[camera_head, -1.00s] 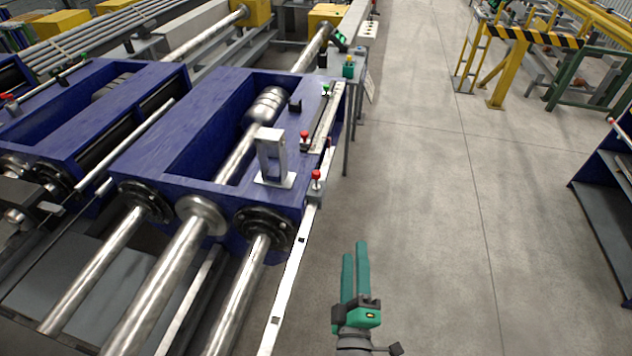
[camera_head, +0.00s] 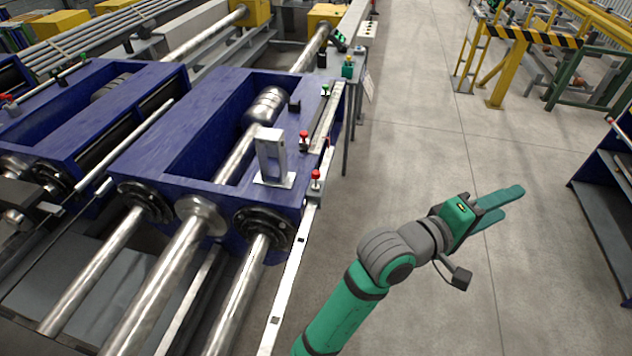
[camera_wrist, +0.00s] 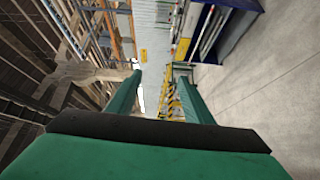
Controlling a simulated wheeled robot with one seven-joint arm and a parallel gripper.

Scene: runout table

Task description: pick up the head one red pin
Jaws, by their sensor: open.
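Two red-topped pins stand along the right edge of the nearer blue machine frame (camera_head: 185,130). One red pin (camera_head: 304,137) is on the small rail beside the upright metal bracket (camera_head: 270,155). The other red pin (camera_head: 316,177) is nearer, on the white rail. I cannot tell which one is called head one. My gripper (camera_head: 508,205) is open and empty, out over the floor to the right of the machine, pointing right and well apart from both pins. In the wrist view its two green fingers (camera_wrist: 158,95) are spread with nothing between them; no red pin can be made out there.
A green-topped pin (camera_head: 325,90) stands farther along the same edge. A long white rail (camera_head: 288,275) runs down the machine's right side. Dark blue shelving (camera_head: 605,200) stands at the right, and a yellow barrier (camera_head: 530,38) at the back right. The concrete floor between is clear.

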